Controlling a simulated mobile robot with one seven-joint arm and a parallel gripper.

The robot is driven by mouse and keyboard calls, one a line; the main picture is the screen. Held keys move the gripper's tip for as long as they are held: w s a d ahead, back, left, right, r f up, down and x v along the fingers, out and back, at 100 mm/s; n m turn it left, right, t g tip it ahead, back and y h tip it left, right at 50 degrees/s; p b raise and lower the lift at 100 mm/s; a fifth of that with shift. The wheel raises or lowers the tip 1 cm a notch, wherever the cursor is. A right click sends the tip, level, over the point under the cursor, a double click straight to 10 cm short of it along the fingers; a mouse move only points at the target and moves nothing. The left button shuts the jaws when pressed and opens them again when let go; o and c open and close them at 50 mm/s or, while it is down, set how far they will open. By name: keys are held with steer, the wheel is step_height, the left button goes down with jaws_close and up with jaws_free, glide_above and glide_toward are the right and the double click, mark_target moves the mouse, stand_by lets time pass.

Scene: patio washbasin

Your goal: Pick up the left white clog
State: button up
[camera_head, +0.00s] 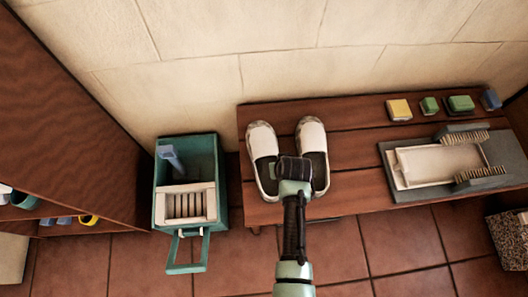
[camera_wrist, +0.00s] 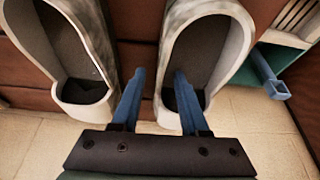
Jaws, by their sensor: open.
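The left white clog (camera_head: 260,135) stands on the wooden bench beside the right white clog (camera_head: 311,135), with dark insides showing. My gripper (camera_head: 295,168) is over the near part of the pair and covers some of both; its fingers are hidden there. In the wrist view the picture is turned round, so the left clog (camera_wrist: 240,45) is on the right and the right clog (camera_wrist: 97,35) on the left. My gripper (camera_wrist: 159,75) is open and empty. One finger is over the left clog's opening, the other over the gap between the clogs. Contact cannot be told.
A teal crate (camera_head: 160,215) with a slatted white piece stands left of the wooden bench (camera_head: 350,185). A grey tray (camera_head: 408,190) with brushes lies on the bench's right. A yellow sponge (camera_head: 399,109) and several small items are behind it. The wall is close behind.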

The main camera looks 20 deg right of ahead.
jaws_close()
stand_by(1.4)
